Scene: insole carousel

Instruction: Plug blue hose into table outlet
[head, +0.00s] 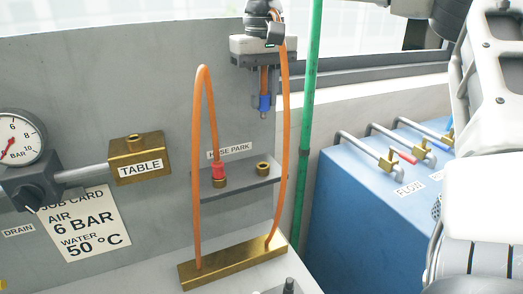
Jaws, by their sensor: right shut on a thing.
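The blue hose is an orange tube ending in a blue collar (265,103) with a metal tip pointing down. The table outlet is a brass block (140,172) labelled TABLE, at the left, with a round port on top. The hose end is apart from it, to its right and higher. My left gripper is not in view.
The hose park shelf (238,186) holds a red-collared hose end (218,171) and an open brass socket (263,168). Both hoses rise from a brass bar (230,266). A green pipe (310,110) stands right of my gripper. A blue cabinet (370,210) is at right, a gauge (15,140) at left.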

